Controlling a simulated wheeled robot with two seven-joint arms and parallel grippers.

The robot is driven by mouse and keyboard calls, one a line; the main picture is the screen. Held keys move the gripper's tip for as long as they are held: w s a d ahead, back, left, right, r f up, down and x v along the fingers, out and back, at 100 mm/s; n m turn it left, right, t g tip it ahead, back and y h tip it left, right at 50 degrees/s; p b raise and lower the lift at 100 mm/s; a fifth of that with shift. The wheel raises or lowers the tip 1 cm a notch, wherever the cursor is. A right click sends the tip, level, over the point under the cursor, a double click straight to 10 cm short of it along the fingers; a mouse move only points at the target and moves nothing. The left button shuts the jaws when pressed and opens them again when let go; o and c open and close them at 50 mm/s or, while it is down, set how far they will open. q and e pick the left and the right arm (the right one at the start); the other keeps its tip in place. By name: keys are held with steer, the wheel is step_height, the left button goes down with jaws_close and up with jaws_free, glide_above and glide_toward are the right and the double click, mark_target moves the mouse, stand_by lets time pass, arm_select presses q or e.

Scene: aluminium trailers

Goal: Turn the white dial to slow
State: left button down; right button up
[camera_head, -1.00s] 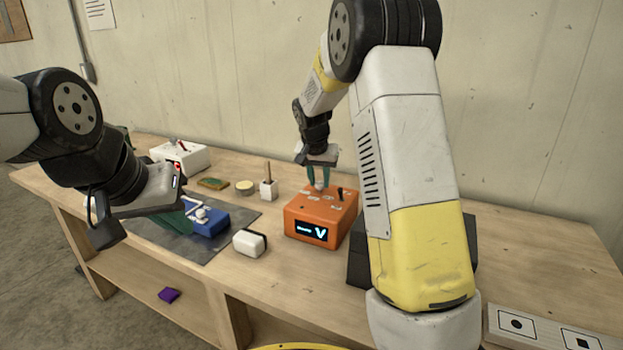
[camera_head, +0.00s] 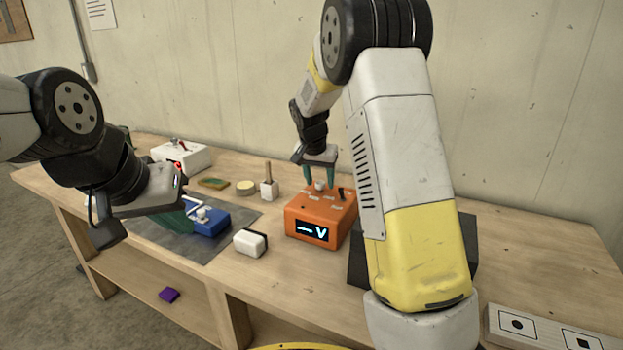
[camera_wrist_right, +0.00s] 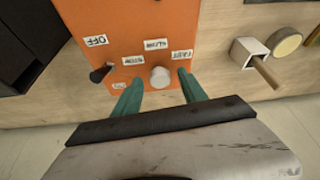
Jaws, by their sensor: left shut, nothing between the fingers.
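The white dial (camera_wrist_right: 160,77) sits on top of the orange box (camera_head: 320,211), among small white labels. In the right wrist view the SLOW label (camera_wrist_right: 155,44) lies just beyond the dial, with another label (camera_wrist_right: 181,54) to its right. My right gripper (camera_head: 319,181) is open, with one teal finger on each side of the dial and gaps visible. It hides part of the dial in the head view. The dial's pointer direction cannot be made out. My left gripper (camera_head: 188,218) is shut and empty, over the blue device at the left.
A black lever (camera_wrist_right: 101,73) stands on the orange box beside an OFF label. The box's front screen (camera_head: 312,231) is lit. A blue device (camera_head: 212,222) on a dark mat, a white block (camera_head: 250,242) and a wooden-handled holder (camera_head: 269,189) stand to the left.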

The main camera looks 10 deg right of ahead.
steer(key=v, duration=0.7)
steer(key=shift+r, duration=0.35)
steer(key=shift+s, duration=0.15)
steer(key=s+d+r+n+y, duration=0.1)
steer(key=s+r+y, duration=0.15)
steer(key=s, duration=0.65)
steer(key=s+d+r+n+y, duration=0.15)
steer(key=s+r, duration=0.25)
steer(key=s, duration=0.4)
steer(key=s+a+f+n+t, duration=0.1)
steer(key=s+n+t, duration=0.1)
steer(key=s, duration=1.3)
steer(key=shift+s+n, duration=0.25)
steer(key=shift+n, duration=0.5)
